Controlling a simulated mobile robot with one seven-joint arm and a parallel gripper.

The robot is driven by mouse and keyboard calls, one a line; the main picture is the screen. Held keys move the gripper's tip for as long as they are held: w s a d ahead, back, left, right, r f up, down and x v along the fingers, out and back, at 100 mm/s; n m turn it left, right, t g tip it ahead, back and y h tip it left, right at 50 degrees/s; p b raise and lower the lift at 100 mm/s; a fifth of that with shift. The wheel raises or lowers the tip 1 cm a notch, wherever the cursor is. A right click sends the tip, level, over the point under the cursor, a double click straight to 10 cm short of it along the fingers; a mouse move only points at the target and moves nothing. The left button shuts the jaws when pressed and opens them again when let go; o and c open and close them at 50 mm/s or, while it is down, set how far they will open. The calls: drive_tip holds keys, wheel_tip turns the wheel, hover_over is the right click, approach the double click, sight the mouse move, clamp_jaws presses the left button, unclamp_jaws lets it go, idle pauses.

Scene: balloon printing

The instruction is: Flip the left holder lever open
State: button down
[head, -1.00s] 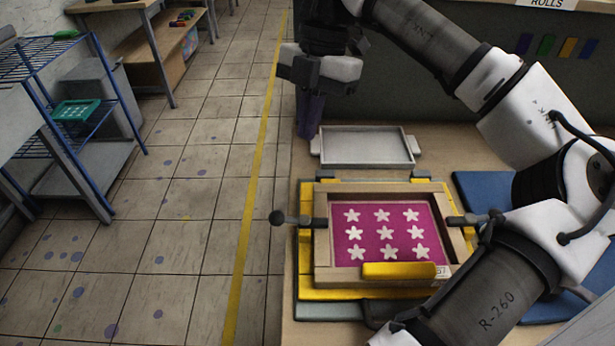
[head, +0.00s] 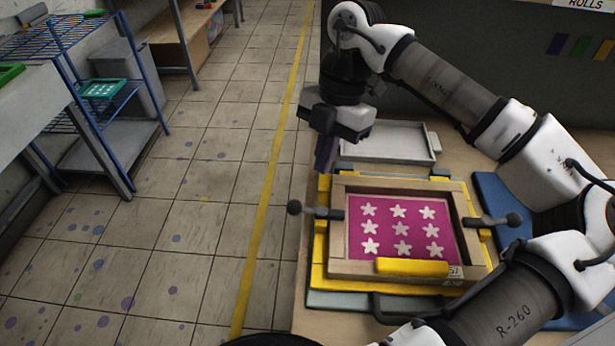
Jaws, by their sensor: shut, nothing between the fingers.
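The left holder lever (head: 315,211) is a dark bar with a round knob (head: 294,207) at its outer end. It lies across the left side of the wooden screen frame (head: 338,255), its inner end over the frame and its knob out past the table edge. The right holder lever (head: 494,221) lies the same way on the frame's right side. The frame holds a magenta mesh with white stars. My gripper (head: 325,168) points down just above the frame's back left corner, beyond the left lever and apart from it. Its fingers look closed and empty.
A yellow squeegee (head: 411,267) lies on the frame's front part. A pale empty tray (head: 388,141) stands behind the frame, close to my gripper. A blue pad (head: 489,185) is at right. The tiled floor on the left is open.

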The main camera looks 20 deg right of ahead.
sight(316, 210)
drive_tip(key=shift+x, duration=1)
drive_tip(key=shift+s+a+f+p, duration=0.2)
drive_tip(key=shift+s+a+p, duration=0.3)
drive_tip(key=shift+a, duration=0.35)
drive_tip(key=shift+s+a+f+p, duration=0.3)
drive_tip(key=shift+s+a, duration=0.3)
drive_tip(key=shift+a, duration=0.2)
